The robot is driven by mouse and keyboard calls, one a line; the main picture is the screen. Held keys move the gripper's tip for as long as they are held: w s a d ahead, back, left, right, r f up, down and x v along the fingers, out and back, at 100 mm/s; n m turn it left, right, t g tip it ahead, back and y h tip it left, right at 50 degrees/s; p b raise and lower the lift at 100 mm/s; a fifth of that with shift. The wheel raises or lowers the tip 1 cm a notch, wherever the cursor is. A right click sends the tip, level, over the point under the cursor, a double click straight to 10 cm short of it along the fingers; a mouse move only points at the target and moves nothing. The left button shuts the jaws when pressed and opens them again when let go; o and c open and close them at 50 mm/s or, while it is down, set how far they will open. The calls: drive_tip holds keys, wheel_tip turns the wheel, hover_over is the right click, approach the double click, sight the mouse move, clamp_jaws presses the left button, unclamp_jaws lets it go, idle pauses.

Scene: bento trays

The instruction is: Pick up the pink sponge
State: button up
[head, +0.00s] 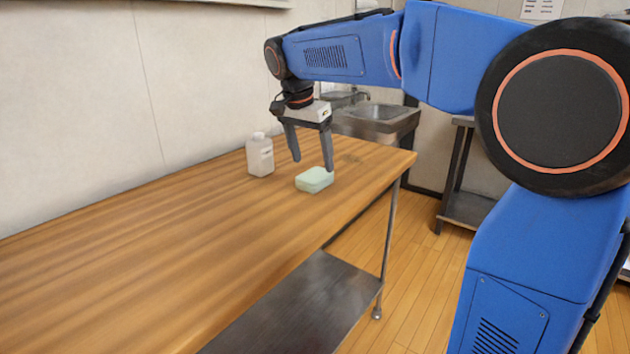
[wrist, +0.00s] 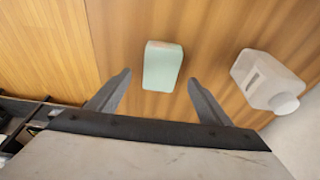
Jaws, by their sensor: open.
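A pale mint-green, block-shaped sponge (head: 314,180) lies flat on the wooden table near its far right end; no pink sponge shows in either view. My gripper (head: 312,165) points down just above and behind the sponge, open and empty. In the wrist view the sponge (wrist: 162,66) shows between and beyond the two fingertips (wrist: 159,78), with bare table on both sides of it. The fingers appear apart from the sponge.
A whitish bottle (head: 260,157) stands on the table left of the sponge, close to the wall; it also shows at the right in the wrist view (wrist: 268,80). The wooden table (head: 150,260) is clear on the left. A metal sink (head: 378,114) stands beyond.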

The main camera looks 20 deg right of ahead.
sight(314, 175)
drive_tip(key=shift+x, duration=2.45)
drive_tip(key=shift+f, duration=0.3)
drive_tip(key=c, duration=1.2)
wheel_tip(314, 175, up, 11)
drive_tip(key=shift+f, duration=0.25)
drive_tip(key=shift+o, duration=0.8)
